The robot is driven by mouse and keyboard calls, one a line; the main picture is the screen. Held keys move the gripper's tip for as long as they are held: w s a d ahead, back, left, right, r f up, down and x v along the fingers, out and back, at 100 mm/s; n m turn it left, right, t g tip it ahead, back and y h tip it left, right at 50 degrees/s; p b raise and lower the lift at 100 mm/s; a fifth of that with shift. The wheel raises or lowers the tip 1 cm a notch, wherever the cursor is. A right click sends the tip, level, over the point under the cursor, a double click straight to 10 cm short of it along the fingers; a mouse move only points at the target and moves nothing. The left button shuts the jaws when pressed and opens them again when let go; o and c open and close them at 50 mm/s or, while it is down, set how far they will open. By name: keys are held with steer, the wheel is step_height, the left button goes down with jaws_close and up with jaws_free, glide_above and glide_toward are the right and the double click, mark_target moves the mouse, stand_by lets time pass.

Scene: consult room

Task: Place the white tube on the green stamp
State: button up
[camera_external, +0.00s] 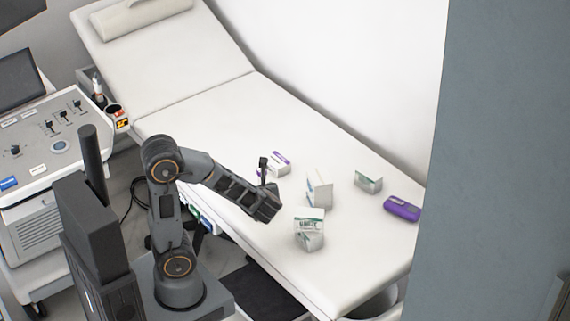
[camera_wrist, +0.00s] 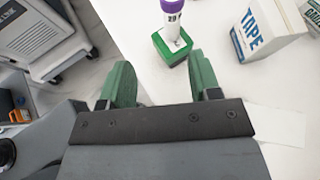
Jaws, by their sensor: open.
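In the wrist view a white tube (camera_wrist: 172,30) with a purple upper part and dark print stands upright. Its lower end appears to rest on top of the green stamp (camera_wrist: 172,54), a small green block on the white couch surface. The tube's top is cut off by the frame edge. My gripper (camera_wrist: 162,78) is open, its two green fingers apart with nothing between them. The tube and stamp are beyond the fingertips, apart from them.
A TAPE box (camera_wrist: 262,30) stands right of the tube.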

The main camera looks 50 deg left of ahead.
steer(key=s+f+n+g+h, duration=0.2)
steer(key=s+n+g+h, duration=0.3)
steer(key=n, duration=0.6)
steer(key=s+d+r+n+t+h, duration=0.1)
steer(key=d+n+h, duration=0.4)
steer(key=n, duration=0.6)
steer(key=shift+s+r+n+t+h, duration=0.35)
steer(key=shift+s+r+h, duration=0.2)
steer(key=shift+s, duration=0.6)
steer(key=shift+d, duration=0.1)
step_height(320, 180, up, 15)
steer(key=p, duration=1.3)
steer(key=shift+f, duration=0.15)
steer(key=shift+n+t, duration=0.25)
steer(key=shift+t, duration=0.1)
